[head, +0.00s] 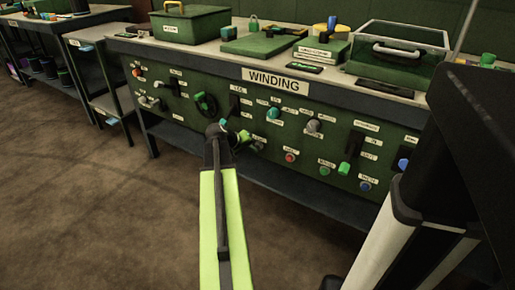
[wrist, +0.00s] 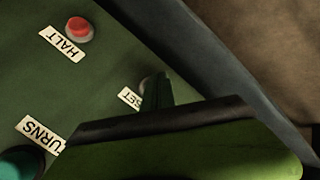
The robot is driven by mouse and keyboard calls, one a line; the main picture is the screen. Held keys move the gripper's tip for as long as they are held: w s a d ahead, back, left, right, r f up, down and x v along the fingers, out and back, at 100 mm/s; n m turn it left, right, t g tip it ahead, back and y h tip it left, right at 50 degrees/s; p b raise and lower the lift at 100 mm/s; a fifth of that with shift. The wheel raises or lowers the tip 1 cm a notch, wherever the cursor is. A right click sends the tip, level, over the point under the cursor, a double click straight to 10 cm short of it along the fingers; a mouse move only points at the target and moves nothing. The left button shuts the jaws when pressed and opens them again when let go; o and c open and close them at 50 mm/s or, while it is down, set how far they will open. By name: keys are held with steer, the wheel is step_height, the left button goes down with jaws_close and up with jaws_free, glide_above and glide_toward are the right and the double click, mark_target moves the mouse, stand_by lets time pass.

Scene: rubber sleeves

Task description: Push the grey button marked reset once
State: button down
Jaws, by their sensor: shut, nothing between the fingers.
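The grey reset button (wrist: 146,84) shows in the wrist view, partly hidden behind my fingertips. Its label (wrist: 130,98), of which only the end "SET" shows, sits beside it, partly covered. My gripper (wrist: 158,90) is shut and empty, with its dark green fingertips over or right in front of the button. I cannot tell whether they touch. In the head view my gripper (head: 243,137) is at the green panel, left of the red button, and largely covers the area around reset.
A red button (wrist: 79,27) labelled HALT is near the grey one in the wrist view. A teal knob (wrist: 20,163) by a TURNS label is at lower left. The WINDING bench (head: 340,92) carries boxes on top. Other knobs and levers surround my gripper on the panel.

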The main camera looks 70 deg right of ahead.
steer(key=shift+w+a, duration=0.1)
steer(key=shift+a, duration=0.15)
steer(key=a, duration=0.2)
steer(key=w+a, duration=0.1)
steer(key=a, duration=0.1)
steer(key=shift+w+a, duration=0.15)
steer(key=shift+a, duration=0.25)
stand_by(0.7)
